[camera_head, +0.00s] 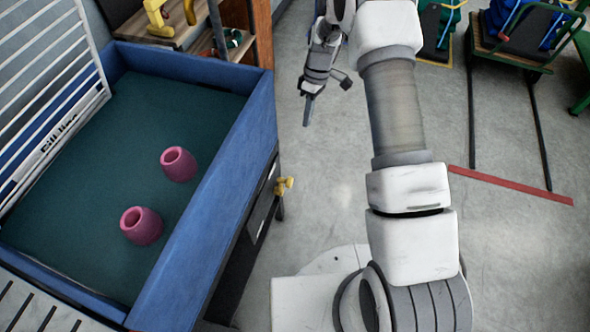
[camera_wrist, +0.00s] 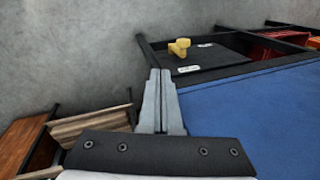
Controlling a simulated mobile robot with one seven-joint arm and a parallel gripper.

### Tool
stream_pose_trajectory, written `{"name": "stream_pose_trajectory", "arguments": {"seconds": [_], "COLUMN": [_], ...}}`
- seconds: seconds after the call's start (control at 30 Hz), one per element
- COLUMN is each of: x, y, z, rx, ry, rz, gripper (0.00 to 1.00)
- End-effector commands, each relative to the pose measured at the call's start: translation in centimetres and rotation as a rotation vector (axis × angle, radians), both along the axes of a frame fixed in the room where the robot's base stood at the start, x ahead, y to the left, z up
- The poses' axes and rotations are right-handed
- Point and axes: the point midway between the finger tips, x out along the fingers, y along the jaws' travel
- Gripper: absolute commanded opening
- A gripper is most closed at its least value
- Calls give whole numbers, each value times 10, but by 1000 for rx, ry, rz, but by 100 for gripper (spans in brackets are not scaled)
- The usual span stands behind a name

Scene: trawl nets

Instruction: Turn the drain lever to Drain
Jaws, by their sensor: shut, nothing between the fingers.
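The drain lever (camera_head: 284,185) is a small yellow handle on the outer side of the blue-walled tank (camera_head: 222,150). In the wrist view the lever (camera_wrist: 179,48) stands out from a black panel (camera_wrist: 215,62) with two small white labels, too small to read. I cannot tell which label it points to. My gripper (camera_head: 307,123) is shut and empty, apart from the lever and above it in the head view. In the wrist view its closed fingertips (camera_wrist: 160,72) point toward the panel, with the lever beyond them and slightly right.
Two pink cups (camera_head: 179,164) (camera_head: 142,225) rest on the tank's green bed. A wooden shelf (camera_head: 190,30) with yellow items stands behind the tank. Grey floor (camera_head: 320,190) is open beside the tank. Carts (camera_head: 510,45) stand at the upper right, near a red floor strip (camera_head: 510,185).

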Motion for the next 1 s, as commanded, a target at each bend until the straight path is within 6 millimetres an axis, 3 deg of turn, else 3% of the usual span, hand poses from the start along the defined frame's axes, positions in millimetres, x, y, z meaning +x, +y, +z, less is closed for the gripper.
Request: {"name": "stream_pose_trajectory", "arguments": {"seconds": [0.03,0.2,0.73,1.0], "x": [-1,-2,-5,-18], "y": [1,4,5,12], "z": [-23,-57,-69,-114], "rx": [7,23,28,26], "ry": [14,37,44,46], "rz": [19,64,74,76], "gripper": [0,0,0,0]}}
